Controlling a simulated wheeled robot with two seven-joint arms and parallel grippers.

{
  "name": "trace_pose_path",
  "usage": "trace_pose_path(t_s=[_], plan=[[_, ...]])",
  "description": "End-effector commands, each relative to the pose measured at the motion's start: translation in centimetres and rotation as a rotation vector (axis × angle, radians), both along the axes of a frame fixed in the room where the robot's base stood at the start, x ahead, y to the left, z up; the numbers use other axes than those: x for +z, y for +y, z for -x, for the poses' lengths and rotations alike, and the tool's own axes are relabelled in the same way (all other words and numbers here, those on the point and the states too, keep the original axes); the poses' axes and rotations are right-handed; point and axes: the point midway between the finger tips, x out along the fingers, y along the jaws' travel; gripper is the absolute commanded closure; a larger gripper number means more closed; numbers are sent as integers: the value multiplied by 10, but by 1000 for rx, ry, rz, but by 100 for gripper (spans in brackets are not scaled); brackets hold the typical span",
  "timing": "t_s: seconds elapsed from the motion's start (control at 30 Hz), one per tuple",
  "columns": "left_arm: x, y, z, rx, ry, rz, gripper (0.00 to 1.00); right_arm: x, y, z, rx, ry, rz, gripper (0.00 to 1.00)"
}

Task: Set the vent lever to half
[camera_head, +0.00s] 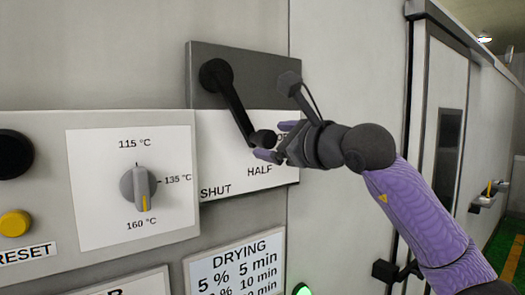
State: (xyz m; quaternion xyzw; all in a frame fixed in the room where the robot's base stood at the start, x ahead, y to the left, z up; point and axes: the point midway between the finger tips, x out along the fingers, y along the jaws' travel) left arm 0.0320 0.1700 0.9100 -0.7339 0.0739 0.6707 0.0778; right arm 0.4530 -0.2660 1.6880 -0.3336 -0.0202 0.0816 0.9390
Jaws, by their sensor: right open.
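The vent lever (236,106) is a black bar on a dark pivot at the top left of its panel. It slants down to the right and ends in a round black knob (263,138). The white scale plate (222,150) reads SHUT at lower left, HALF (260,171) below the knob, and a word mostly hidden by my gripper at right. The knob lies above and near HALF. My right gripper (277,141) comes from the right, open, its purple-tipped fingers above and below the knob's right side. I cannot tell whether they touch it. My left gripper is out of view.
A temperature dial (140,187) sits left of the lever, with a black button (14,154) and a yellow button (14,223) farther left. A DRYING table plate (235,272) and a green light (302,289) are below. A door frame (418,130) stands at right, behind my arm.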

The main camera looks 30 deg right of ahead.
Motion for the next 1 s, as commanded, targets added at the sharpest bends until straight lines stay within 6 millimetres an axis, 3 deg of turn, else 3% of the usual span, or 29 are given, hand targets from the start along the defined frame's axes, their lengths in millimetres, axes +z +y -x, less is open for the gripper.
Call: trace_pose_path(t_s=[0.03,0.1,0.3,0.77,0.87,0.97,1.0], plan=[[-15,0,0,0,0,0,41,-7,-3,13,-2,-4,3,13],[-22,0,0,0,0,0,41,-6,-6,29,-3,-3,3,13],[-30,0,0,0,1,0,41,-1,-10,55,-1,-1,0,13],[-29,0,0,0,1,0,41,-1,-6,56,14,1,-4,13],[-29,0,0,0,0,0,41,-16,26,47,154,7,-60,13],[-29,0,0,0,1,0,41,-48,97,45,480,24,-282,13],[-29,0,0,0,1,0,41,-61,128,52,647,38,-468,13]])
